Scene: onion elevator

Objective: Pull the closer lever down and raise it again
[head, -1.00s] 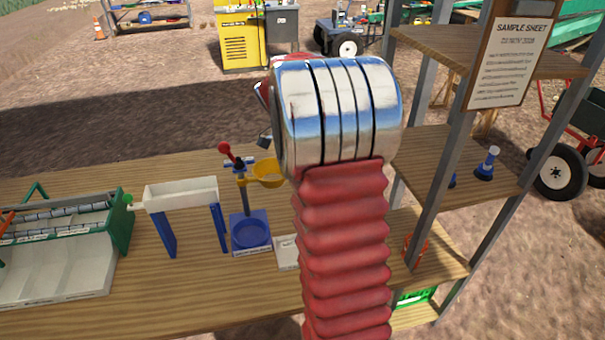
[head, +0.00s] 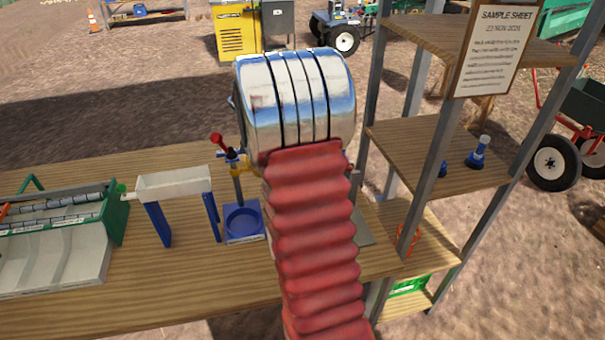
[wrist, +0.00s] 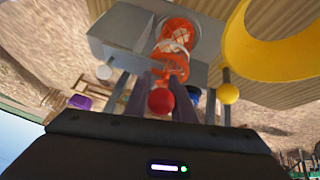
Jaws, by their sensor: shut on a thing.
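The red knob (wrist: 160,102) of the closer lever shows between the fingers of my gripper (wrist: 160,95) in the wrist view. The gripper is shut on it. Behind the knob an orange net bag (wrist: 176,45) stands at a grey plate (wrist: 125,28). In the head view my red and silver arm hides the gripper and the lever. Only part of the grey plate (head: 367,228) shows there, right of my arm.
A stand with a blue base (head: 242,222) and another red knob (head: 216,138) is left of my arm. Its yellow ring (wrist: 245,40) is close at right in the wrist view, near a yellow ball (wrist: 228,93). A white trough (head: 175,184) and shelf (head: 440,160) flank the area.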

